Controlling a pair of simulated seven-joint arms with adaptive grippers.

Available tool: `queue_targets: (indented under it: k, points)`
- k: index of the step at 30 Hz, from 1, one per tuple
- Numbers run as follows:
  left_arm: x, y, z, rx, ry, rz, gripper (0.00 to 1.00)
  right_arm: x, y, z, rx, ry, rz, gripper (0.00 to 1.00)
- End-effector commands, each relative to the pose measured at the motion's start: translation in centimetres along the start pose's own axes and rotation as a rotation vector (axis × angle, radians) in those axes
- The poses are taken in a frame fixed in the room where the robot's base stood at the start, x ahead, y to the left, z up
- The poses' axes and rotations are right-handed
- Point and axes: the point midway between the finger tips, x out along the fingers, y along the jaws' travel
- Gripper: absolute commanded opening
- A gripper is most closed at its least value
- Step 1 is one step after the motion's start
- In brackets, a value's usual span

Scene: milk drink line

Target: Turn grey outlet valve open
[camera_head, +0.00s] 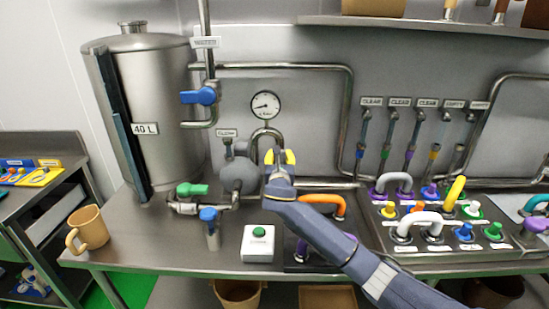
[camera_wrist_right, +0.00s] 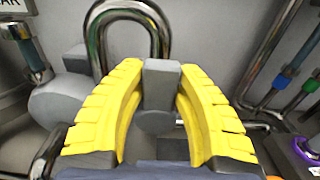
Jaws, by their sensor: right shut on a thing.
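The grey outlet valve handle (camera_wrist_right: 162,85) stands upright between the yellow fingers of my right gripper (camera_wrist_right: 160,72) in the right wrist view. The jaws are shut on it, one finger on each side. In the head view my right gripper (camera_head: 279,158) is at the pipework right of the round grey pump body (camera_head: 238,174), below the bent steel pipe (camera_head: 266,134). The gripper hides most of the valve there. My left gripper is not in view.
A steel tank (camera_head: 160,100) marked 40 L stands left, with blue (camera_head: 205,96) and green (camera_head: 192,189) valves nearby. A pressure gauge (camera_head: 265,105) is above. A green-button box (camera_head: 258,243), a tan mug (camera_head: 87,228) and a crowded panel of coloured fittings (camera_head: 440,250) are on the bench.

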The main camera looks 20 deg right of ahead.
Motion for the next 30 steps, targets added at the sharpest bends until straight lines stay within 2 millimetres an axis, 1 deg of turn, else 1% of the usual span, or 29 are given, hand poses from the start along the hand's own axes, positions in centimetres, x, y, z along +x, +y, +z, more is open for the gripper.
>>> queue_targets:
  k: [4, 15, 16, 21, 22, 30]
  points:
    - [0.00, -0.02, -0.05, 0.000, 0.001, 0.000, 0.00, 0.07, -0.38, 0.20, -0.014, -0.003, -0.006, 0.00]
    - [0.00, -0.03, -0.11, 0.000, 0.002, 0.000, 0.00, 0.06, -0.40, 0.18, -0.018, -0.003, -0.006, 0.00]
    - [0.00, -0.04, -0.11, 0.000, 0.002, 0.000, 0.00, 0.06, -0.39, 0.17, -0.018, -0.003, -0.006, 0.34]
    - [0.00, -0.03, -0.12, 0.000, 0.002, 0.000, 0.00, 0.04, -0.39, 0.11, -0.017, -0.002, -0.006, 0.54]
    - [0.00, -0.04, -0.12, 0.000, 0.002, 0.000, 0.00, 0.03, -0.38, 0.10, -0.017, -0.002, -0.006, 0.56]
    - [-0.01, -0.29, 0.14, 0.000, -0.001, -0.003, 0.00, -0.09, -0.36, 0.03, -0.016, -0.001, -0.005, 0.56]
